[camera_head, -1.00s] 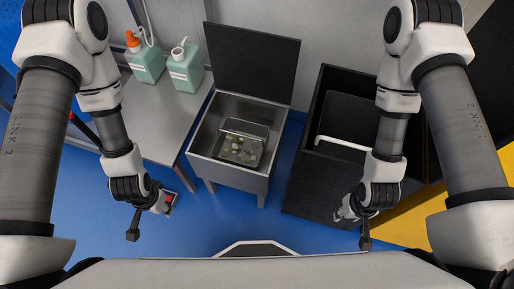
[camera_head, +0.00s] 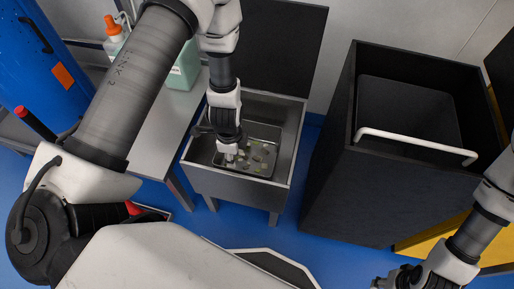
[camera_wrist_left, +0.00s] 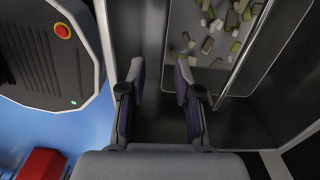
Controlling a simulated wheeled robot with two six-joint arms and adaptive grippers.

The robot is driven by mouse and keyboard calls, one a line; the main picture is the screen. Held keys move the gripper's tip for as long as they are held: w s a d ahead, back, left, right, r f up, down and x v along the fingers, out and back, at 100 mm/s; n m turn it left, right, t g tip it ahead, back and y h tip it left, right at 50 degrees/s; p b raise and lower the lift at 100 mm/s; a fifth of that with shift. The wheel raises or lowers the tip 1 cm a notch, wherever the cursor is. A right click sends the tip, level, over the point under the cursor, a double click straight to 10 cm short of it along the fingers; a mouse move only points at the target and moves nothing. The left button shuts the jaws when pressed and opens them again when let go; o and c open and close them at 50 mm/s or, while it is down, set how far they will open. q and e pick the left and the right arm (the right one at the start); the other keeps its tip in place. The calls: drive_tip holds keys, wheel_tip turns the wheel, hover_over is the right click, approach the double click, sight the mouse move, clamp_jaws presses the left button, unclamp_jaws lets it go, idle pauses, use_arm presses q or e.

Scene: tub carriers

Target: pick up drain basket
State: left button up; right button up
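The drain basket (camera_head: 272,131), a shallow metal basket with green and pale scraps on its bottom, sits inside the steel sink box (camera_head: 235,184). In the left wrist view the basket (camera_wrist_left: 167,60) fills the upper right, with a thin bar across its right side. My left gripper (camera_head: 231,152) points down over the basket's left part. In the wrist view its fingers (camera_wrist_left: 160,75) are apart with nothing between them pressed; the basket's left edge appears between them. I cannot tell their height above it. My right gripper (camera_head: 393,281) is at the bottom edge, partly cut off.
The sink's dark lid (camera_head: 285,45) stands open behind it. A black tub carrier (camera_head: 345,200) with a white handle bar (camera_head: 415,143) is right of the sink. Soap bottles (camera_head: 183,72) stand on the table at left. A blue barrel (camera_head: 40,70) is far left.

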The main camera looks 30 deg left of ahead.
sight(238, 171)
use_arm(q)
drive_tip(key=f+b, duration=0.4)
drive_tip(key=w+f+b, duration=0.1)
drive_tip(key=f+b, duration=0.1)
drive_tip(key=f, duration=0.1)
drive_tip(key=shift+d, duration=0.2)
drive_tip(key=f+b, duration=0.1)
drive_tip(key=f, duration=0.1)
drive_tip(key=f+b, duration=0.4)
drive_tip(key=f, duration=0.1)
drive_tip(key=shift+w+d+f, duration=0.1)
drive_tip(key=shift+w+d, duration=0.15)
drive_tip(key=shift+d, duration=0.15)
clamp_jaws()
